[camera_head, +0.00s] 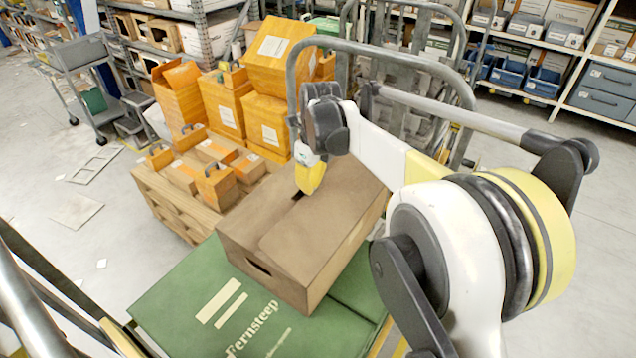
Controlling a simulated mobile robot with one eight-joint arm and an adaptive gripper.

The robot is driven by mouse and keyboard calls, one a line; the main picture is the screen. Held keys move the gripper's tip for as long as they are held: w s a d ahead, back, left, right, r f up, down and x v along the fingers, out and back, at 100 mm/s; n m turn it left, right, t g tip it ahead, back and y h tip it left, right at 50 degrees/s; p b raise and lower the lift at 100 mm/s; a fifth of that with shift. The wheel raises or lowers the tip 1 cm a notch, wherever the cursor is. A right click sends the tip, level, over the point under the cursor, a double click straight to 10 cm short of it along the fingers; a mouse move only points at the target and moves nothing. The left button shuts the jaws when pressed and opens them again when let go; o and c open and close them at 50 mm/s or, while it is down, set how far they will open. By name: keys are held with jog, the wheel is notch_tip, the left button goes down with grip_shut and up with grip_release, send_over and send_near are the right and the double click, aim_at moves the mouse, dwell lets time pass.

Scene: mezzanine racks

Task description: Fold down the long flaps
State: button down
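A brown cardboard box (335,275) sits in the middle of the view on a large green box. It has a dark hand hole in its near left wall. Two long top panels show, a left flap (252,212) and a right flap (325,225). Both look roughly flat, with an edge between them and a small dark gap near the gripper. My gripper (310,180) points down at the far part of the box top, its yellow tip over or touching the flaps. I cannot tell contact or whether the fingers are apart. My arm hides the far right side.
The green box (200,300) lies under the brown box, lettered "Fernsteep". Orange boxes (225,110) stand stacked on a wooden crate (170,205) behind left. A grey metal tube frame (390,60) rises behind. Shelves (560,60) line the back; floor is open at left.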

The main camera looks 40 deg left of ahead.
jog(key=shift+a+f+b, duration=0.25)
jog(key=shift+f, duration=0.5)
jog(key=shift+a+f+b, duration=0.25)
jog(key=shift+f, duration=0.5)
jog(key=shift+a+f+b, duration=0.25)
jog(key=shift+f, duration=0.5)
notch_tip(320, 180, up, 13)
jog(key=d, duration=0.1)
jog(key=shift+d+r+p, duration=0.2)
jog(key=shift+d+p, duration=0.05)
jog(key=shift+p, duration=0.15)
jog(key=shift+f, duration=0.1)
